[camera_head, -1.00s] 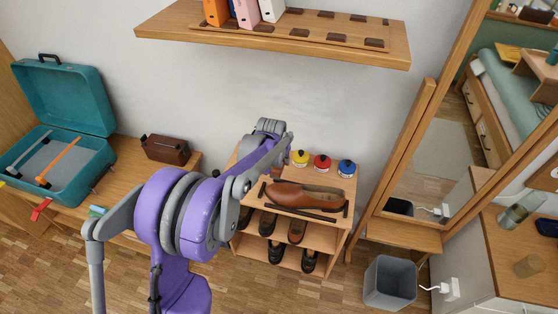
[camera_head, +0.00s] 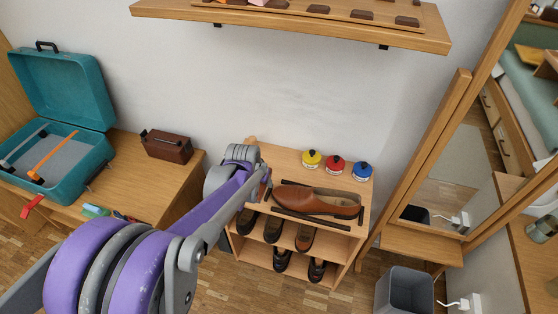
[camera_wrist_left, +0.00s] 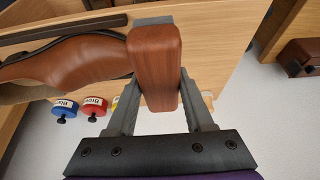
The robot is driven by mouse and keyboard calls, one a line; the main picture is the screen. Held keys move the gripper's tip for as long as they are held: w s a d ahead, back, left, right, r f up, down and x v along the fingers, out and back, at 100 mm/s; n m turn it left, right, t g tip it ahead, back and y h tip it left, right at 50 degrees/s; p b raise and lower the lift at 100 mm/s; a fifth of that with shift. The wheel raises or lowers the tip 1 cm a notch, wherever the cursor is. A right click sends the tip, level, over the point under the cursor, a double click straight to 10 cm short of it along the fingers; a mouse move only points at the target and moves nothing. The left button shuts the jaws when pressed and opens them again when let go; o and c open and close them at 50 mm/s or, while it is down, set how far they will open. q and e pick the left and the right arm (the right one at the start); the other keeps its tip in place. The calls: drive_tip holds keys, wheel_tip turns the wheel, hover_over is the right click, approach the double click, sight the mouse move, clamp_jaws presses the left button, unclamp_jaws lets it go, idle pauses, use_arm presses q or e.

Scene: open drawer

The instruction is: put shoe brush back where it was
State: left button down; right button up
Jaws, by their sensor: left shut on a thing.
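My left gripper (camera_wrist_left: 158,88) is shut on the shoe brush (camera_wrist_left: 155,65), a reddish-brown wooden block with a grey edge at its far end. In the head view the wrist mostly hides the gripper, over the left end of the small shoe rack (camera_head: 356,215). In the left wrist view the brush is over the rack's light wooden top, beside the toe of a brown shoe (camera_wrist_left: 80,58). I cannot tell whether the brush touches the top. The shoe also shows in the head view (camera_head: 315,201). My right gripper is not in view.
Yellow (camera_head: 312,159), red (camera_head: 334,164) and blue (camera_head: 361,171) tins stand along the rack's back. A light wooden item (camera_head: 250,141) is at its back left. A brown box (camera_head: 167,147) and open teal case (camera_head: 62,160) are left. A mirror (camera_head: 445,165) stands right.

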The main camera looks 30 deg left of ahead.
use_arm(q)
drive_tip(key=b, duration=0.2)
approach(280, 156)
drive_tip(key=shift+w+a+f, duration=0.1)
drive_tip(key=shift+w, duration=0.5)
drive_tip(key=shift+w+a+f, duration=0.1)
drive_tip(key=shift+w, duration=0.5)
drive_tip(key=shift+w+f+b, duration=0.15)
drive_tip(key=shift+f+b, duration=0.8)
drive_tip(key=shift+f, duration=1.7)
drive_tip(key=shift+f, duration=0.15)
drive_tip(key=shift+c, duration=1.4)
unclamp_jaws()
